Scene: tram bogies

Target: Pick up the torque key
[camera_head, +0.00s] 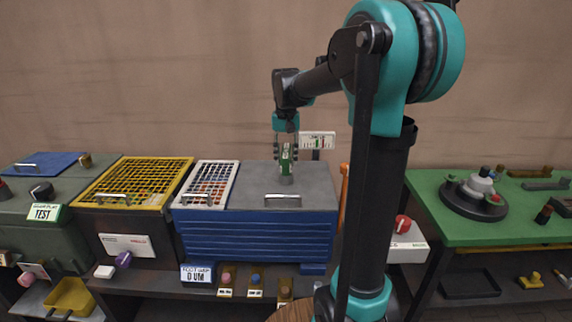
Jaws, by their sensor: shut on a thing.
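My gripper (286,150) points down above the grey lid of the blue cabinet. It is shut on a small upright thing with a green and white face and a grey foot, which I take for the torque key (286,163). The foot of this thing is at or just above the lid (255,180); I cannot tell whether it touches. The fingers hide part of its sides.
Left of the lid are a white grid tray (209,168) and a yellow mesh crate (180,170). A small white sign (317,140) stands behind. An orange upright bar (343,190) is close on the right. A green table (440,226) is at far right.

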